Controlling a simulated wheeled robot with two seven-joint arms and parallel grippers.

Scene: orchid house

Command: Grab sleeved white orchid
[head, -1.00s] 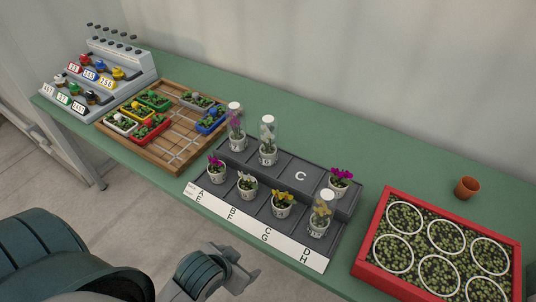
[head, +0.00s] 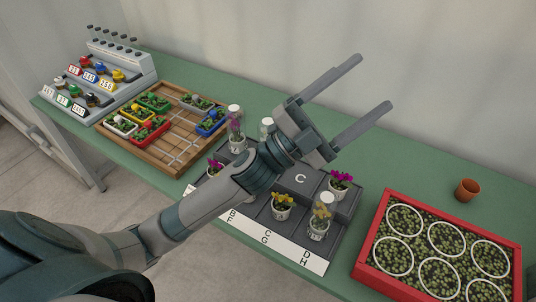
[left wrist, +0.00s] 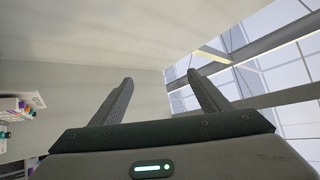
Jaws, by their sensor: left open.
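The sleeved white orchid (head: 267,124) stands on the back row of the dark stepped tray (head: 335,222). In the head view only the top of its clear sleeve shows; my left arm hides its flowers and pot. My left gripper (head: 373,82) is open and empty, held above the tray with its fingers pointing up and to the right, away from the orchid. In the left wrist view its open fingers (left wrist: 160,77) face the wall and the windowed roof, with no orchid between them. My right gripper is not in view.
A sleeved purple orchid (head: 236,128) stands just left of the white one. A sleeved yellow orchid (head: 319,222) and bare potted ones are on the tray. A wooden grid tray (head: 172,158) lies left, a red seedling crate (head: 363,270) right, a terracotta pot (head: 467,190) behind it.

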